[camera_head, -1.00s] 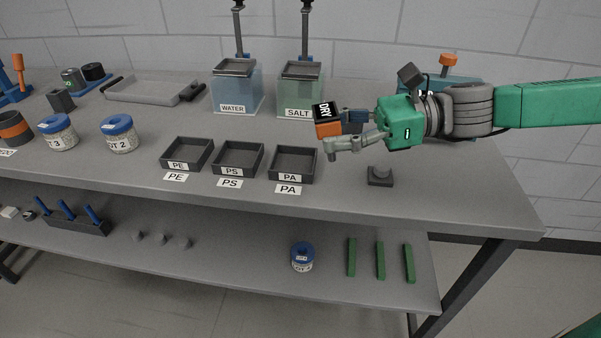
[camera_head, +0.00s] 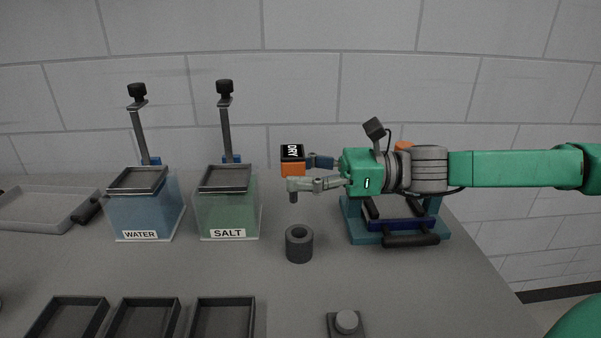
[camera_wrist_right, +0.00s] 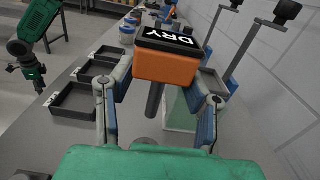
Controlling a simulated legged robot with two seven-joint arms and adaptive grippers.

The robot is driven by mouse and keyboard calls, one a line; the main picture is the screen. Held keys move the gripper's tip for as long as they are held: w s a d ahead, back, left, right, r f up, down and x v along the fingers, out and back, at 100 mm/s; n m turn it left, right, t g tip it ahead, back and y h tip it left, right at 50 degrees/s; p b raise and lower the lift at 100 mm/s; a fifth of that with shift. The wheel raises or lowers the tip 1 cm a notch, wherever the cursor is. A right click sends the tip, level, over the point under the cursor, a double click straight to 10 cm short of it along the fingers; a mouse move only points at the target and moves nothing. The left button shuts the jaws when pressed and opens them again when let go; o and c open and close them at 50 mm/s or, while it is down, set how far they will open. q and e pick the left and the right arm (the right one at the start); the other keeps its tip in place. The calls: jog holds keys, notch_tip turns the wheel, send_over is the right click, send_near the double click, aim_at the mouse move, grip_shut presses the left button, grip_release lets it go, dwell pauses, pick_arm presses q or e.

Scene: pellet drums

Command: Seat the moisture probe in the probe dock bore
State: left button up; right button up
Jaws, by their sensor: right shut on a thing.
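The moisture probe is an orange block with a black top reading DRY (camera_head: 292,160) and a dark stem below it. My right gripper (camera_head: 307,173) is shut on the orange block and holds it above the bench. The probe also shows between the fingers in the right wrist view (camera_wrist_right: 168,62), its stem pointing down. The probe dock is a dark upright cylinder with an open bore in its top (camera_head: 299,246). In the head view the stem's tip is above the dock, apart from it. The dock is not clear in the wrist view.
The WATER bin (camera_head: 143,207) and SALT bin (camera_head: 228,207) stand left of the dock. A teal stand with a black handle (camera_head: 400,226) is at the right, behind the dock. Black trays (camera_head: 222,318) and a small knob block (camera_head: 346,324) lie in front. Bench around the dock is clear.

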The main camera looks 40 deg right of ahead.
aim_at(296, 197)
jog(key=shift+d, duration=0.1)
jog(key=shift+w+d+f, duration=0.1)
jog(key=shift+d+f, duration=0.1)
jog(key=shift+d, duration=0.25)
notch_tip(296, 197, down, 5)
jog(key=b, duration=0.3)
jog(key=shift+r+b, duration=0.2)
jog(key=shift+b, duration=0.15)
jog(key=shift+d+f+b, duration=0.45)
jog(key=shift+f, duration=0.2)
pick_arm(q)
notch_tip(296, 197, down, 5)
jog(key=shift+d+r, duration=0.15)
jog(key=shift+r, duration=0.05)
pick_arm(e)
jog(key=shift+a+r, duration=0.1)
jog(key=shift+a, duration=0.5)
